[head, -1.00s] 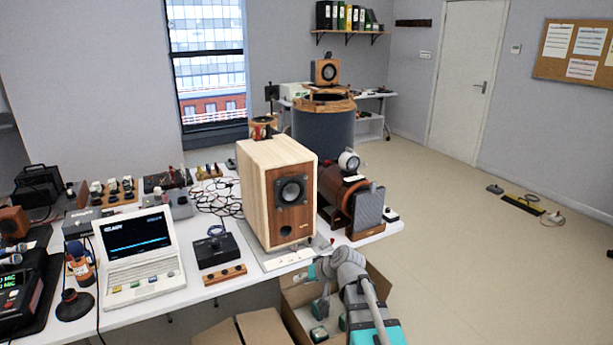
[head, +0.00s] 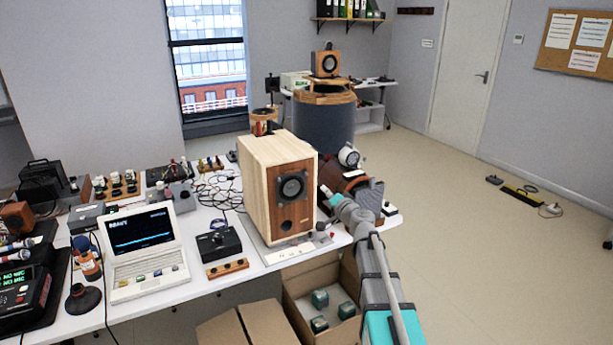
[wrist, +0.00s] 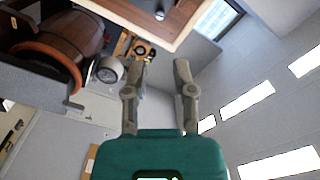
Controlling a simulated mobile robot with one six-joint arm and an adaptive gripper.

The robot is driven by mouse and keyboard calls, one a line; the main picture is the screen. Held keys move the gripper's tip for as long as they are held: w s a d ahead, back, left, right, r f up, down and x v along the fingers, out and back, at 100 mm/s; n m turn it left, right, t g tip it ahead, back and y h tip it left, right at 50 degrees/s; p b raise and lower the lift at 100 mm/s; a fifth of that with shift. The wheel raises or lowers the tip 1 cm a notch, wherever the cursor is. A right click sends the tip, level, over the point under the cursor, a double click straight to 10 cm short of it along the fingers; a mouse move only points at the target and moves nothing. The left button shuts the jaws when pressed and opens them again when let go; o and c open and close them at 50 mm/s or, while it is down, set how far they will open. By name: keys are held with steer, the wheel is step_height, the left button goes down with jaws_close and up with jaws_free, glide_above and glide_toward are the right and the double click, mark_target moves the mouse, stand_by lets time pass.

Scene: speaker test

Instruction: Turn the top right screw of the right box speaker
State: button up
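A large box speaker (head: 266,190) stands on the table, with pale wood sides and a darker brown front. Its round black driver (head: 292,187) sits in a square dark surround, with a port hole below. The screws are too small to make out clearly. My gripper (head: 326,193) is just right of the speaker's front, at about driver height. In the wrist view my gripper (wrist: 161,65) has its two fingers apart with nothing between them. The speaker's wooden edge (wrist: 128,9) crosses the top of that view, beyond the fingertips.
A brown barrel-like object (wrist: 65,45) and a round gauge-like item (wrist: 108,69) stand close beside my gripper. An open carton (head: 300,285) is on the floor below. A laptop (head: 145,255) and small devices fill the table's left. The right floor is mostly clear.

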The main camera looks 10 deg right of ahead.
mark_target(306, 174)
steer(key=shift+w, duration=0.1)
steer(key=x, duration=1.3)
steer(key=shift+w+a, duration=0.2)
steer(key=shift+w, duration=0.05)
steer(key=shift+c, duration=0.3)
